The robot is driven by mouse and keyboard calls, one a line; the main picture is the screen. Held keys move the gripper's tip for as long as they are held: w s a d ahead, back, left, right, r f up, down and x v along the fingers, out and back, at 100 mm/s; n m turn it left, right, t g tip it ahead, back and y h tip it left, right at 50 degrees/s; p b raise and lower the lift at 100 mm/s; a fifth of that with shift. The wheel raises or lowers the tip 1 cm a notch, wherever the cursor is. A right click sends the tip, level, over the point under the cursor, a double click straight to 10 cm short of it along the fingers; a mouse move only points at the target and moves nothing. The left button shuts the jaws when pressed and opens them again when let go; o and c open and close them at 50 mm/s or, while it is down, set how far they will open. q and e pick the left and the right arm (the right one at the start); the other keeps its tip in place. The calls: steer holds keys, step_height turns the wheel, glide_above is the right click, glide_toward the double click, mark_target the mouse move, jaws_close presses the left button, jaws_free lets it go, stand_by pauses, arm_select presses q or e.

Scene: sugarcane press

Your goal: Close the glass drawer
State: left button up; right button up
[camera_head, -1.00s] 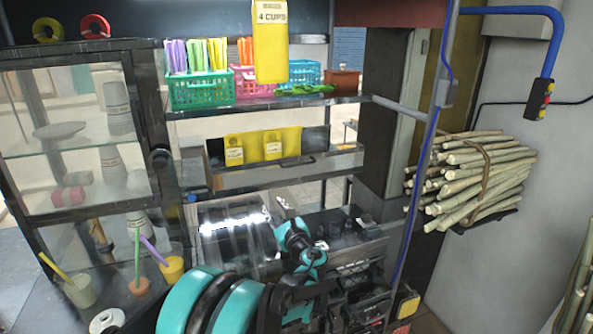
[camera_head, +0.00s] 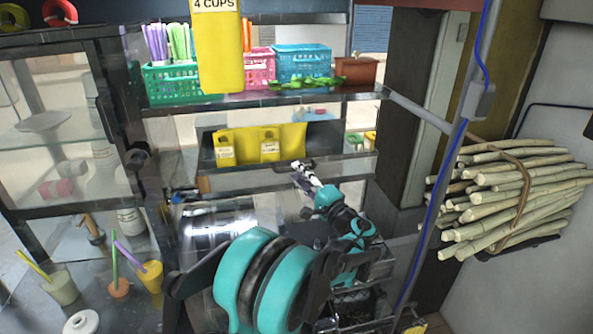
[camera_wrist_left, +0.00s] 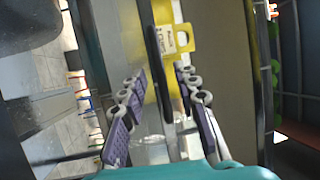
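The drawer (camera_head: 345,166), with a pale front edge, sits below the middle shelf and holds yellow labelled packs (camera_head: 242,147). It appears to stand out toward me; how far is hard to tell. My left gripper (camera_head: 303,177) is in front of the drawer's front, to the right of its middle. In the left wrist view, my left gripper (camera_wrist_left: 163,105) is open, its purple-padded fingers apart. A dark bar, apparently the drawer handle (camera_wrist_left: 155,62), shows between and beyond the fingers. Contact cannot be told. My right gripper is not in view.
A glass cabinet (camera_head: 60,130) stands at the left, with cups (camera_head: 62,288) before it. Colored baskets (camera_head: 302,63) sit on the shelf above. A blue-cabled post (camera_head: 446,165) and a sugarcane bundle (camera_head: 510,195) are at the right.

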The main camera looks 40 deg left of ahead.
arm_select(q)
steer(key=shift+x, duration=1.35)
steer(key=shift+d, duration=0.1)
jaws_close()
steer(key=shift+w, duration=0.1)
steer(key=w+a, duration=0.2)
steer(key=a, duration=0.1)
steer(key=shift+w, duration=0.15)
steer(key=shift+a, duration=0.1)
